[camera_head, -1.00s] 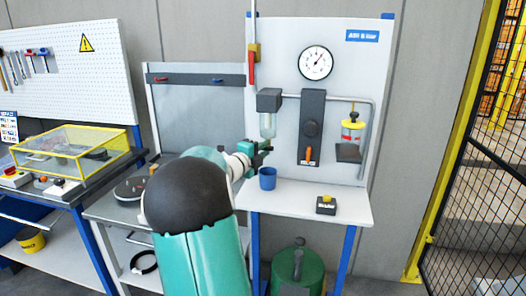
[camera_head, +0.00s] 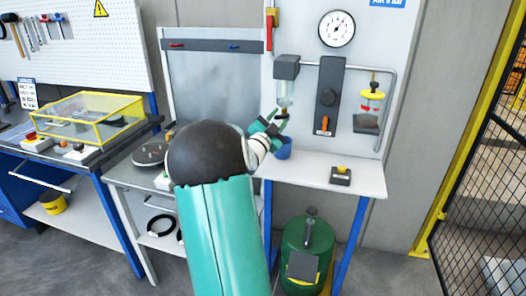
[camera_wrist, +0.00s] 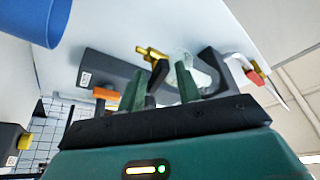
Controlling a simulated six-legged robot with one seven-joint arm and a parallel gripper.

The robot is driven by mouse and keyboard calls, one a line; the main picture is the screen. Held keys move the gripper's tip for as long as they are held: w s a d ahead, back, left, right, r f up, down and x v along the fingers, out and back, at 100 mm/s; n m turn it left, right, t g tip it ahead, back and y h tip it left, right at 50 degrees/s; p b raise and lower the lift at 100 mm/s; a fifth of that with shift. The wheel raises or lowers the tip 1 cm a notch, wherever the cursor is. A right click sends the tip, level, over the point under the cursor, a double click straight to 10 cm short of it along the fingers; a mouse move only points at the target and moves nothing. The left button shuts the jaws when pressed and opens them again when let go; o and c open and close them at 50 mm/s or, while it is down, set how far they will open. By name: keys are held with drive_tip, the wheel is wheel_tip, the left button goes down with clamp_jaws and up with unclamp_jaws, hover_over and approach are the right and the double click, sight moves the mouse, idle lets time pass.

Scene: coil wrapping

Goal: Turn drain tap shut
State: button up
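The filter unit has a grey head (camera_head: 286,67) and a clear bowl (camera_head: 284,90) on the white panel. The dark drain tap (camera_head: 282,115) is under the bowl, partly hidden by my gripper (camera_head: 277,121). In the wrist view the clear bowl (camera_wrist: 198,72) shows behind the right finger. The dark tap (camera_wrist: 157,78) shows between the two green fingers of my gripper (camera_wrist: 160,70). The fingers stand apart, with gaps beside the tap; contact cannot be made out.
A blue cup (camera_head: 284,148) stands on the white shelf (camera_head: 310,165) just below my gripper. Right of the bowl are a dark valve block with an orange lever (camera_head: 325,124) and a lubricator (camera_head: 371,98).

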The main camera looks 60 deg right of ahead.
drive_tip(key=n, duration=0.1)
drive_tip(key=n+t, duration=0.1)
drive_tip(key=n, duration=0.1)
drive_tip(key=n+t, duration=0.1)
drive_tip(key=shift+s+n+h, duration=0.35)
drive_tip(key=shift+n+h, duration=0.05)
drive_tip(key=v, duration=1.4)
drive_tip(key=shift+d, duration=0.1)
